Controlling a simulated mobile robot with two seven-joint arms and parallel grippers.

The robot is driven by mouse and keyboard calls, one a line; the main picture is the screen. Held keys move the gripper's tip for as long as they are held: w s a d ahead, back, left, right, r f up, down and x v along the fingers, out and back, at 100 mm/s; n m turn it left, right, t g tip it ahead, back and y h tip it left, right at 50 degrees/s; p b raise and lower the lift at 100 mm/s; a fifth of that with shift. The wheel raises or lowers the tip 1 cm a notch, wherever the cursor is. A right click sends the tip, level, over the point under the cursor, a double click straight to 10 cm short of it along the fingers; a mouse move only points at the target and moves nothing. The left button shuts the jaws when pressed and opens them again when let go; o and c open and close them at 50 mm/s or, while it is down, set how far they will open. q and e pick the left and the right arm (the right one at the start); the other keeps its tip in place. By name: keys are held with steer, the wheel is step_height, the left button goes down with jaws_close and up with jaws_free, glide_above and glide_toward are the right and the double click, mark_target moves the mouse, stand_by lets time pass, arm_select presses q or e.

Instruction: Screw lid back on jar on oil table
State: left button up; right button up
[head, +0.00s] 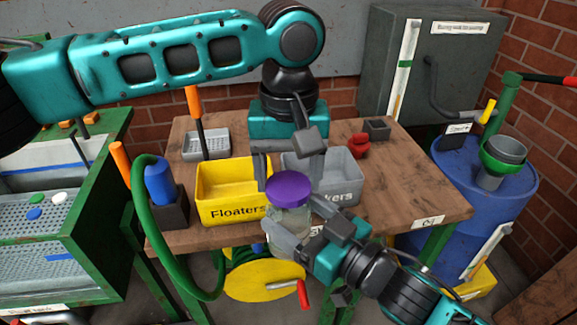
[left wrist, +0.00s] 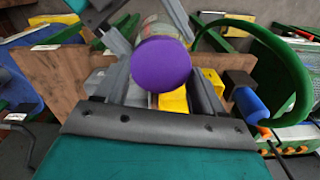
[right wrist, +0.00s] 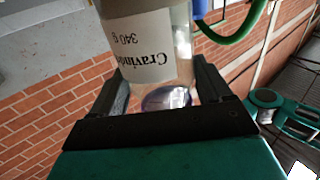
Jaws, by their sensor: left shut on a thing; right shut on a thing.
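The purple lid (head: 289,188) is at the top of a clear glass jar (head: 287,214), above the front edge of the wooden table. My left gripper (head: 287,178) comes down from above and is shut on the lid. The lid also shows between its fingers in the left wrist view (left wrist: 161,63). My right gripper (head: 299,222) reaches in from the lower right and is shut on the jar's body. The jar's white label (right wrist: 142,45) is upside down in the right wrist view. I cannot tell whether the lid's threads are engaged.
The wooden table (head: 415,185) holds a yellow bin (head: 208,190), a grey bin (head: 347,170), a grey tray (head: 219,147) and a red object (head: 359,146). A blue-handled tool (head: 159,182) and green hose (head: 137,215) are at left. The table's right side is clear.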

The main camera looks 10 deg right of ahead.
arm_select(q)
steer(key=shift+f, duration=0.4)
steer(key=shift+f, duration=0.55)
